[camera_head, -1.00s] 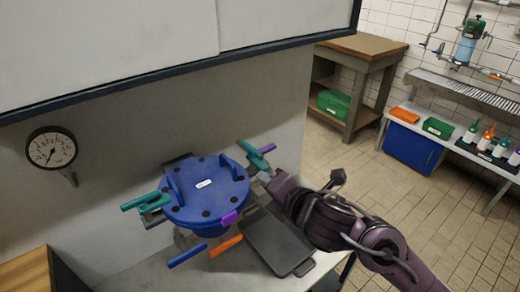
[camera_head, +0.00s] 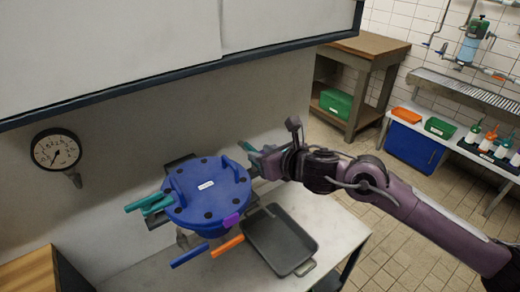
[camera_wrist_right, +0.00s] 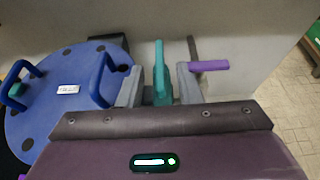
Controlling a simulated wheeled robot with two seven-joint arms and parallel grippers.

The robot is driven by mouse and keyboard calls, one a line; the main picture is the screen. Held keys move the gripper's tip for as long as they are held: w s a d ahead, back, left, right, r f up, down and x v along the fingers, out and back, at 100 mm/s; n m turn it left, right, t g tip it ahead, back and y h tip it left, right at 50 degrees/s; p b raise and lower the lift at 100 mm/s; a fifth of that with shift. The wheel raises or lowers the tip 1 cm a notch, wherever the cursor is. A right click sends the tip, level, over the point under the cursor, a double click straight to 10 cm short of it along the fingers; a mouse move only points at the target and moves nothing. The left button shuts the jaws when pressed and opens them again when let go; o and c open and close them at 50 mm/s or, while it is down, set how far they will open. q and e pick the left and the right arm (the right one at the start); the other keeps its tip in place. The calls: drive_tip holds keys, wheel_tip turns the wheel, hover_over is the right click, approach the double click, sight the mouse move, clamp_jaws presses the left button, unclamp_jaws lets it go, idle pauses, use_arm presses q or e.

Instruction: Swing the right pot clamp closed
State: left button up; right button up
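The blue pot (camera_head: 208,190) with its round bolted lid stands on the table against the wall; the lid also shows in the right wrist view (camera_wrist_right: 50,115). The right pot clamp shows a teal handle (camera_wrist_right: 161,75), upright in the right wrist view, and a purple handle (camera_wrist_right: 208,66) to its right. In the head view my arm hides most of this clamp (camera_head: 247,147). My right gripper (camera_wrist_right: 160,84) is open, its grey fingers on either side of the teal handle with small gaps visible. My left gripper is not in view.
Another teal clamp (camera_head: 150,203) sits at the pot's left. Blue (camera_head: 189,255) and orange (camera_head: 227,246) handles stick out at the front. A dark tray (camera_head: 280,242) lies right of the pot. A gauge (camera_head: 56,150) hangs on the wall.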

drive_tip(key=shift+w+a+f, duration=0.3)
drive_tip(key=shift+w+a, duration=0.1)
drive_tip(key=shift+w, duration=0.15)
clamp_jaws()
